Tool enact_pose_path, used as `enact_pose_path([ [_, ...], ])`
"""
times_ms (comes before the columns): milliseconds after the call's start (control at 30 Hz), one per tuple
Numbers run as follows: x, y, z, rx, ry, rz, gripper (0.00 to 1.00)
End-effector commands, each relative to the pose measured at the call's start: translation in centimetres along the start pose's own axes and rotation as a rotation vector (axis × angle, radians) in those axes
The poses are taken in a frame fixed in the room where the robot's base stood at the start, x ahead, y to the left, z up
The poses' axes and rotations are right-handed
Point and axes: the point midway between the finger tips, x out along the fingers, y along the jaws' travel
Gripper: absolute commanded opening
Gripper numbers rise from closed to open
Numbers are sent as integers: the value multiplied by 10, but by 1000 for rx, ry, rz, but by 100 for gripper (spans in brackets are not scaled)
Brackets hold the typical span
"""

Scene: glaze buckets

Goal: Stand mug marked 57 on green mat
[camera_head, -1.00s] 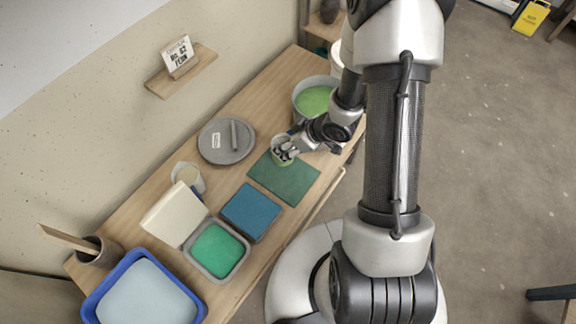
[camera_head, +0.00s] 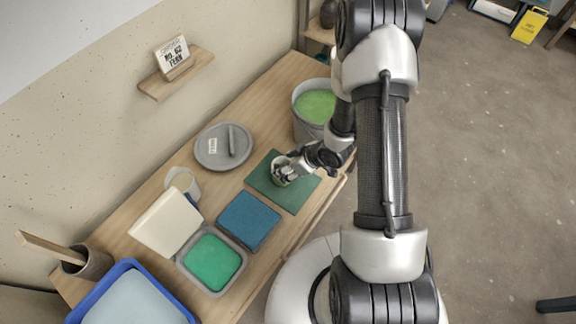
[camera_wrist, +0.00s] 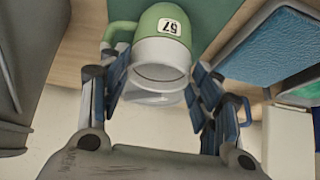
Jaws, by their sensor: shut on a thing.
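The mug (camera_wrist: 160,48) marked 57 shows in the wrist view, green on one part and pale grey towards its open rim. Its number label reads upside down there, and its handle sticks out to the left. My gripper (camera_wrist: 160,85) is shut on the mug, with a blue-padded finger on each side. My gripper partly hides the mug. I cannot tell whether its base touches the mat.
A grey bucket (camera_head: 303,130) of green glaze stands just above the mat. A grey lid (camera_head: 211,160) lies to the left. A blue pad (camera_head: 248,221), a green-filled tray (camera_head: 212,262), a cream block (camera_head: 165,222) and a pale cup (camera_head: 183,181) stand nearby. The mat's lower right is bare.

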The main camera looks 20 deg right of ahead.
Motion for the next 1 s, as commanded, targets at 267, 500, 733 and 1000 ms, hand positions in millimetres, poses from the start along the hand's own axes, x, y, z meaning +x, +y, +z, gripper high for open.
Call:
enact_pose_path([
  [267, 3, 0, 2, 0, -1, 0, 67],
  [500, 3, 0, 2, 0, -1, 0, 78],
  [733, 2, 0, 2, 0, -1, 0, 78],
  [1000, -31, 1, -2, 2, 0, 2, 78],
])
